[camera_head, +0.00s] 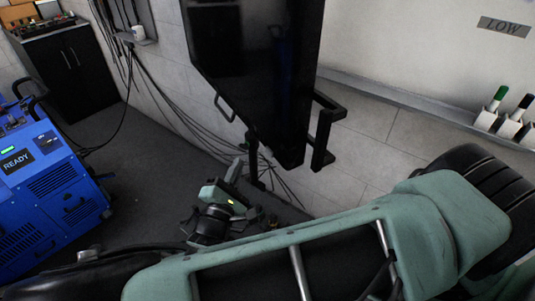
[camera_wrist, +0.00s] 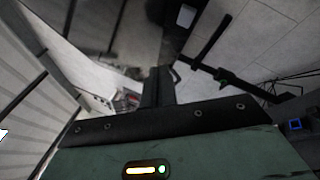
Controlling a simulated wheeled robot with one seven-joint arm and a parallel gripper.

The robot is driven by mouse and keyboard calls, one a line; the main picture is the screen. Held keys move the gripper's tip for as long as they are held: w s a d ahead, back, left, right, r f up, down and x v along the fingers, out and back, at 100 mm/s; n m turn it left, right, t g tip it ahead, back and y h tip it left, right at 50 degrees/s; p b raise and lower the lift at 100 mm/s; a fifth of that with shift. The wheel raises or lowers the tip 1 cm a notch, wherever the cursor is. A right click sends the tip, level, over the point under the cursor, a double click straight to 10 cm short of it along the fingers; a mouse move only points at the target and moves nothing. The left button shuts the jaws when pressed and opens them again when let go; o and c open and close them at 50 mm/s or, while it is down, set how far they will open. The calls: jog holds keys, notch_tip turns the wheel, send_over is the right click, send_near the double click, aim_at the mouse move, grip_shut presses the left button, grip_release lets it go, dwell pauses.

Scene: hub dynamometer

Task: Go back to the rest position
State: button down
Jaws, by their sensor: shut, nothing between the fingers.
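My gripper (camera_wrist: 157,88) juts out as a dark shape beyond the green wrist housing in the wrist view. Its fingers are shut and I see nothing held. In the head view my gripper (camera_head: 237,168) is small, beyond my green arm, low in front of the tiled wall and just below and left of the hanging black screen. Its fingertips are hard to make out there against dark cables and brackets. My arm fills the lower right of the head view and hides the floor behind it.
A black screen (camera_head: 255,70) with handle bars hangs close above my gripper. A blue machine marked READY (camera_head: 45,180) stands at left. A dark cabinet (camera_head: 70,70) is behind it. Cables run along the wall. Marker holders (camera_head: 507,125) sit on a ledge at right. Grey floor (camera_head: 145,165) is open between.

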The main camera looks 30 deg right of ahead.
jog(key=shift+a, duration=0.4)
jog(key=s+d+m+g+y, duration=0.35)
jog(key=s+m+g, duration=0.25)
jog(key=s+g, duration=0.75)
jog(key=s+a+r+y+b, duration=0.1)
jog(key=s+a+r+y, duration=0.2)
jog(key=r+y, duration=0.3)
jog(key=s+a+r+m+g+y, duration=0.1)
jog(key=s+a+r+y, duration=0.2)
jog(key=s+r+y, duration=0.2)
jog(key=shift+s+a+r+m+y+b, duration=0.2)
jog(key=shift+a+r+m+y+b, duration=0.15)
jog(key=shift+r, duration=0.9)
